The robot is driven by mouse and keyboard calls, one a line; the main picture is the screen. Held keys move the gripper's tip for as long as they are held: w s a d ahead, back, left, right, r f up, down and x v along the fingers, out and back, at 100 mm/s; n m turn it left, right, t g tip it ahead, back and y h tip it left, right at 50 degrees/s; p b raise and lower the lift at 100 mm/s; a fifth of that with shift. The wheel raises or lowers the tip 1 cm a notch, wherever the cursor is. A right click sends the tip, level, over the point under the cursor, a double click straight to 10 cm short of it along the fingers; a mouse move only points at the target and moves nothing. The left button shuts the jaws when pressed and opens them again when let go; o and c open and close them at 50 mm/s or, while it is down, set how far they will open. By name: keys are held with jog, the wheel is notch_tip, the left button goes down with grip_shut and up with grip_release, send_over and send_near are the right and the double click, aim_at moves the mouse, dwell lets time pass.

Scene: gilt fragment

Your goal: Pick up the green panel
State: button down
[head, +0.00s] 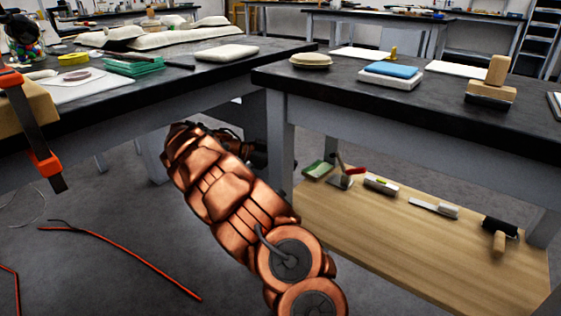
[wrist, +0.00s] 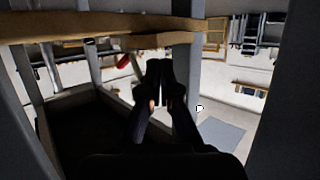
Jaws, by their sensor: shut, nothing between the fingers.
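A small green flat piece (head: 318,169) lies at the left end of the low wooden shelf under the right table. I cannot tell for certain which one is the green panel. My gripper (wrist: 160,85) is shut and empty in the wrist view. In the head view it is mostly hidden behind my copper-coloured arm, near the leg between the tables, apart from both green things.
The right table (head: 310,76) holds a blue-topped block (head: 391,69), a round pad (head: 310,60) and a wooden-handled tool (head: 492,84). The low shelf (head: 390,235) holds brushes and a red-handled tool (head: 352,171). An orange clamp (head: 43,163) stands at left. A red cable (head: 135,256) lies on the floor.

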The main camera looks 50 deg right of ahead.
aim_at(307, 170)
jog(key=s+d+p, duration=0.1)
jog(key=s+d, duration=0.1)
jog(key=s+d+p, duration=0.2)
jog(key=d, duration=0.1)
jog(key=shift+s+r, duration=0.2)
jog(key=shift+s, duration=0.2)
jog(key=shift+s+d+f+p, duration=0.15)
jog(key=shift+d+p, duration=0.05)
jog(key=shift+p, duration=0.3)
jog(key=shift+f, duration=0.6)
jog(key=shift+f+b, duration=0.3)
jog(key=shift+b, duration=0.45)
jog(key=shift+a+f, duration=0.1)
jog(key=shift+f, duration=0.05)
jog(key=shift+w+a+f+b, duration=0.1)
jog(key=shift+w+a+b, duration=0.3)
jog(key=shift+w+a, duration=0.15)
jog(key=shift+w+r+b, duration=0.1)
jog(key=shift+r+b, duration=0.25)
jog(key=shift+r, duration=0.4)
